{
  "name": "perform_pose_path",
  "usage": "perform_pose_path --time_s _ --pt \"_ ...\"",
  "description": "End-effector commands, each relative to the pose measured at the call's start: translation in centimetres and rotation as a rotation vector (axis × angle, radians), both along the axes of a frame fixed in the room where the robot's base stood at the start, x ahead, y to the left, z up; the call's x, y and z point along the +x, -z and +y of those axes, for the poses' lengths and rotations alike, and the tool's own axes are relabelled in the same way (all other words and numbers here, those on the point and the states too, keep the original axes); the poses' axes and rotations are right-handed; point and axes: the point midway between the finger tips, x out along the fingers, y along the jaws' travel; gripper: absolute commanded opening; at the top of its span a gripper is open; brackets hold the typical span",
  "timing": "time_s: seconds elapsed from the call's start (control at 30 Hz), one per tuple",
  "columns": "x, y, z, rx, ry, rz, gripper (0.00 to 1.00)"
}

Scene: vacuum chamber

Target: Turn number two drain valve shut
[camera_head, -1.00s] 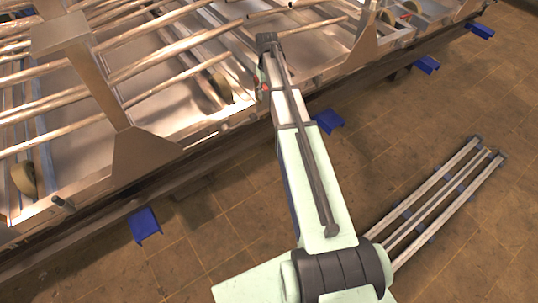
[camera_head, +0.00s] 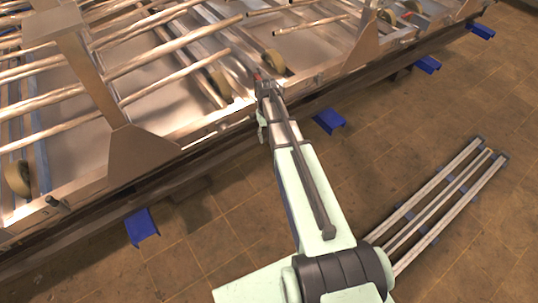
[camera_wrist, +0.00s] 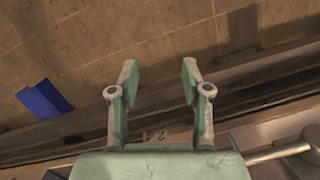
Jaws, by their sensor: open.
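My gripper (camera_wrist: 160,72) is open and empty in the wrist view, its two pale green fingers apart over the chamber's dark lower edge and the brown floor. I cannot tell whether that piece belongs to the number two drain valve. A grey metal rod (camera_wrist: 280,153) lies at the lower right, outside the fingers. In the head view my arm's end is at the chamber's front edge, and the fingers cannot be made out clearly. A valve handle is not clearly seen.
The metal chamber frame (camera_head: 150,150) with pipes and rollers fills the upper left. A dark stub (camera_head: 57,203) sits on its front edge. Blue brackets (camera_head: 329,121) stand along the base. A rail rack (camera_head: 440,205) lies at right. The tiled floor is otherwise mostly open.

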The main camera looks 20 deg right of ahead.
Motion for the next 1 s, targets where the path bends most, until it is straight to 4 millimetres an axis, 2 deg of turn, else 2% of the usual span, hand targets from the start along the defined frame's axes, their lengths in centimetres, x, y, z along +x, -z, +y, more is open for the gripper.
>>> perform_pose_path --time_s 0.2,0.4,0.87,0.9,0.97,1.0 --pt "-2.5 3.0 1.3 0.004 0.003 0.03 0.48" --pt "-4.0 4.6 2.0 0.007 0.006 0.049 0.48" --pt "-4.6 5.3 2.3 0.007 0.008 0.058 0.48" --pt "-4.6 5.3 2.3 0.007 0.008 0.058 0.44" --pt "-4.7 5.4 2.2 0.007 0.009 0.058 0.23" --pt "-4.7 5.5 2.0 0.008 0.012 0.058 0.09"
